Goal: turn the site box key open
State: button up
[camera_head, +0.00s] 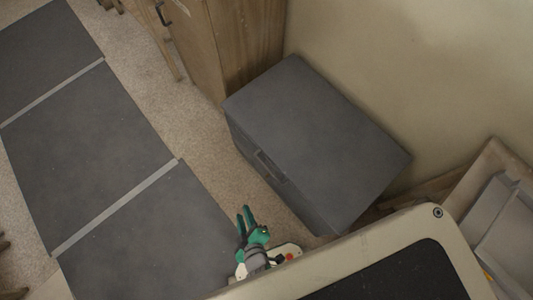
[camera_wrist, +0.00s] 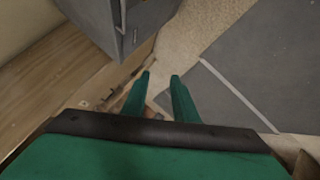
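The site box is a dark grey box (camera_head: 315,140) with a flat closed lid, standing on the floor against the wall in the head view. A handle-like fitting (camera_head: 270,165) shows on its front side. In the wrist view, part of the grey box (camera_wrist: 118,25) is at the top left, with a small light upright piece (camera_wrist: 134,36) on its face; I cannot tell if this is the key. My green gripper (camera_head: 244,218) is in front of the box, near its lower front corner. In the wrist view its two fingers (camera_wrist: 160,90) are apart with nothing between them.
Grey floor mats (camera_head: 95,130) with light strips lie to the left. A wooden cabinet (camera_head: 215,40) stands behind the box. A grey tray or crate in a wooden frame (camera_head: 500,225) is at the right. Wooden boards (camera_wrist: 60,75) lie beside the box in the wrist view.

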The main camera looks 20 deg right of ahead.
notch_tip(320, 180, down, 8)
jog(key=w+r+n+g+h, duration=0.1)
jog(key=w+n+g, duration=0.1)
jog(key=w+n, duration=0.15)
jog(key=n+g+h, duration=0.6)
jog(key=n+h, duration=0.1)
jog(key=n, duration=0.3)
send_near(267, 175)
jog(key=x, duration=1)
jog(key=shift+w+d+f, duration=0.15)
jog(key=shift+d, duration=0.05)
jog(key=shift+c, duration=0.4)
grip_shut()
